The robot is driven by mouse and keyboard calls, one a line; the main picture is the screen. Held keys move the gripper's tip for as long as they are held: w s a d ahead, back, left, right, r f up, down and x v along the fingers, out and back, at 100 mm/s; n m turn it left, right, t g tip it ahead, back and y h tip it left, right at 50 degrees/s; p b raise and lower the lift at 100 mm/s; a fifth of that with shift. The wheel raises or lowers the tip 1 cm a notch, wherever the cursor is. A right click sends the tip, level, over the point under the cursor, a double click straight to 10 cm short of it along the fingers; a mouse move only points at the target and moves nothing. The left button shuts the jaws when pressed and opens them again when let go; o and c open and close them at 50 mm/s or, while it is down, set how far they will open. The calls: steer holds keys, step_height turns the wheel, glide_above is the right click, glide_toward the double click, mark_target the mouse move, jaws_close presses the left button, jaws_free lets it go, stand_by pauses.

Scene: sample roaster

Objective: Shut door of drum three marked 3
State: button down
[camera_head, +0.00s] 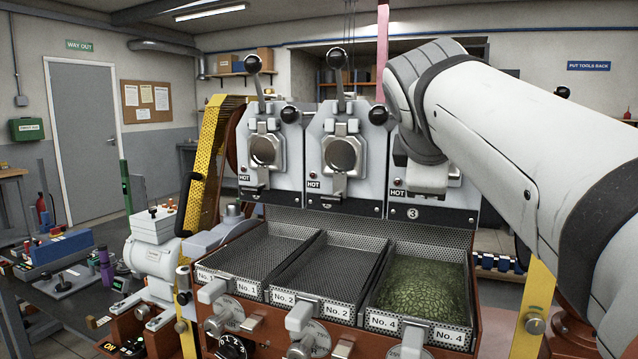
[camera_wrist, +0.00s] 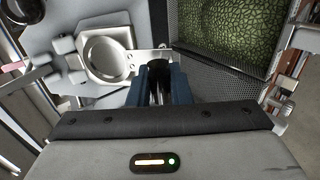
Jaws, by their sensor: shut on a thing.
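I cannot tell whether the door sits flush on the drum. My fingers are hidden in the head view.
Drum one (camera_head: 263,152) and drum two (camera_head: 340,155) stand to the left, with black-knobbed levers above. Below are empty mesh trays No. 1 (camera_head: 252,258) and No. 2 (camera_head: 330,280); tray No. 4 (camera_head: 447,336), under drum three, holds green beans. A pink strip (camera_head: 382,50) hangs beside my arm.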

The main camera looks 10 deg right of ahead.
steer(key=shift+w+d+f, duration=0.1)
steer(key=shift+w+f, duration=0.05)
steer(key=shift+f, duration=0.4)
steer(key=c, duration=1.3)
jaws_free()
steer(key=shift+c, duration=0.2)
